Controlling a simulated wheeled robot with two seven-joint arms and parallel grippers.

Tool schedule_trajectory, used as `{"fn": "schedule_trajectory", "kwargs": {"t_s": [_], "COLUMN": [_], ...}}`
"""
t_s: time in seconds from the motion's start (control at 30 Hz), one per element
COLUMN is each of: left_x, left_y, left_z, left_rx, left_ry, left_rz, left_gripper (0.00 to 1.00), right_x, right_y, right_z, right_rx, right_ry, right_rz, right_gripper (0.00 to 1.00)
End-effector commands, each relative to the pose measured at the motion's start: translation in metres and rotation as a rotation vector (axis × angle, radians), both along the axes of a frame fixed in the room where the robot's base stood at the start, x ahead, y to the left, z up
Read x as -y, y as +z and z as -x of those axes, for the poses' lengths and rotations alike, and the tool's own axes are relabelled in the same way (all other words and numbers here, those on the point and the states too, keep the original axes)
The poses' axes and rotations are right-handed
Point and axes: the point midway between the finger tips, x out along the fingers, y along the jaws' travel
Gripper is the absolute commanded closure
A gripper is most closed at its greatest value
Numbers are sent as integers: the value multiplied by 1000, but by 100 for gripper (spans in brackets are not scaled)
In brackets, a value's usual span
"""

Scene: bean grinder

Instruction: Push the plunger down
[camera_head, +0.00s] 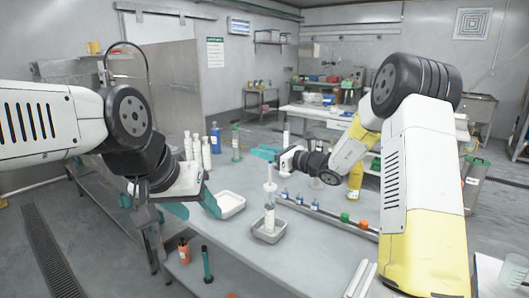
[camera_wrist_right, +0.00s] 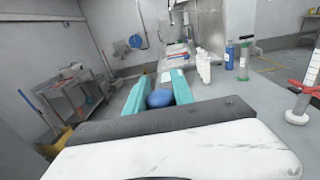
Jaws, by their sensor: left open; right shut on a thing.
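A clear and white syringe-like tube (camera_head: 269,219) stands upright in a small grey tray (camera_head: 278,236) on the table. Its white plunger (camera_head: 270,177) sticks up from the top. My left gripper (camera_head: 193,208) is open and empty, left of the tube.
A rack with small vials (camera_head: 330,214) lies to the right. The front middle of the table is clear.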

Motion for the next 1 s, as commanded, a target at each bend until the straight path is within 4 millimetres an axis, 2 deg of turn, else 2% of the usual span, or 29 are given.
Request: {"fn": "schedule_trajectory", "kwargs": {"t_s": [0.37,0.47,0.6,0.73,0.83,1.0], "left_x": [0,0,0,0,0,0], "left_y": [0,0,0,0,0,0], "left_z": [0,0,0,0,0,0], "left_rx": [0,0,0,0,0,0], "left_ry": [0,0,0,0,0,0], "left_rz": [0,0,0,0,0,0], "left_gripper": [48,48,48,48,48,48], "right_x": [0,0,1,0,1,0], "right_y": [-1,-15,-50,-75,-84,-88], "right_z": [0,0,0,0,0,0], "right_rx": [-1,-6,-11,-7,-3,-4], "right_ry": [0,0,-1,0,-1,-1], "right_rz": [0,1,0,0,1,2], "right_gripper": [100,100,100,100,100,100]}}
